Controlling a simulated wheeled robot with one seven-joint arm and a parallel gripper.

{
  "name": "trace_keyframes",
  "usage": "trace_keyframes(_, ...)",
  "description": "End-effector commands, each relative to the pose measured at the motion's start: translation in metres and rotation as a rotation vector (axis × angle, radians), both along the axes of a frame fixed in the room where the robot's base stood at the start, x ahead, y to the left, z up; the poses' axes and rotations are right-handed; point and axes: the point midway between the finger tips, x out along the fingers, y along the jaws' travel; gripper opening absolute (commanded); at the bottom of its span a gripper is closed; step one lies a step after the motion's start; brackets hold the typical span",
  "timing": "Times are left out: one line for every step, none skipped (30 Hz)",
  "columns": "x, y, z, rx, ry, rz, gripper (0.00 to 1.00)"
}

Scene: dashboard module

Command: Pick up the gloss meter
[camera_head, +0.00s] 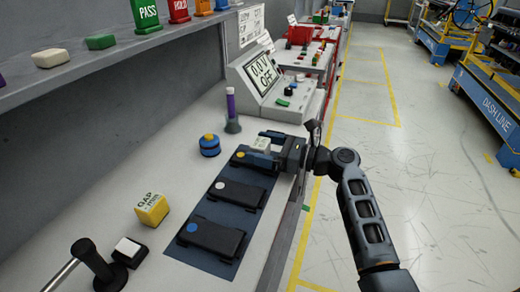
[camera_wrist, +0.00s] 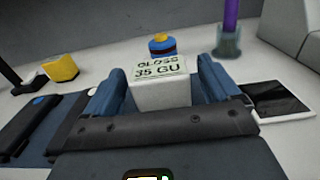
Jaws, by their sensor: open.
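The gloss meter (camera_wrist: 160,90) is a small pale box whose label reads GLOSS 35 GU. It stands upright between the two blue fingers of my gripper (camera_wrist: 162,82) in the wrist view, with some space visible beside it. My gripper is open around it. In the head view the gloss meter (camera_head: 261,144) shows at the far end of the dark blue mat (camera_head: 200,208), just in front of my gripper (camera_head: 268,147). Its lower part is partly hidden by my gripper in both views.
Several black devices, including one with a blue button (camera_head: 208,236), lie along the mat. A yellow GAP block (camera_head: 151,208), a blue-and-yellow knob (camera_head: 209,145) and a purple pen in a holder (camera_head: 231,108) stand nearby. A display reading OFF (camera_head: 262,75) is behind.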

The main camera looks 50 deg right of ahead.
Motion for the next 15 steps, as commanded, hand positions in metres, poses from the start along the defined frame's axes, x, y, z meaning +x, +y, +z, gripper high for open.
trace_keyframes(0.0039, 0.0014, 0.0007, -0.001, 0.000, 0.001, 0.89)
trace_keyframes(0.0053, 0.0019, 0.0006, -0.001, 0.000, 0.000, 0.89)
trace_keyframes(0.0063, 0.0023, 0.0005, -0.001, 0.000, 0.000, 0.89)
trace_keyframes(0.0067, 0.0024, 0.0004, -0.001, 0.000, 0.000, 0.89)
trace_keyframes(0.0068, 0.0025, 0.0003, -0.001, 0.000, 0.000, 0.89)
trace_keyframes(0.0068, 0.0025, 0.0002, -0.001, 0.000, 0.000, 0.89)
trace_keyframes(0.0066, 0.0024, 0.0002, -0.001, 0.000, 0.000, 0.89)
trace_keyframes(0.0066, 0.0024, 0.0001, -0.001, 0.000, 0.000, 0.89)
trace_keyframes(0.0066, 0.0024, 0.0001, -0.001, 0.000, 0.000, 0.89)
trace_keyframes(0.0065, 0.0024, 0.0001, -0.001, 0.000, 0.000, 0.87)
trace_keyframes(0.0065, 0.0024, 0.0001, -0.001, 0.000, 0.000, 0.85)
trace_keyframes(0.0064, 0.0024, 0.0001, -0.001, 0.000, 0.000, 0.81)
trace_keyframes(0.0064, 0.0024, 0.0001, -0.001, 0.000, 0.000, 0.78)
trace_keyframes(0.0064, 0.0024, 0.0001, -0.001, 0.000, 0.000, 0.75)
trace_keyframes(0.0063, 0.0024, 0.0001, -0.001, 0.000, 0.000, 0.71)
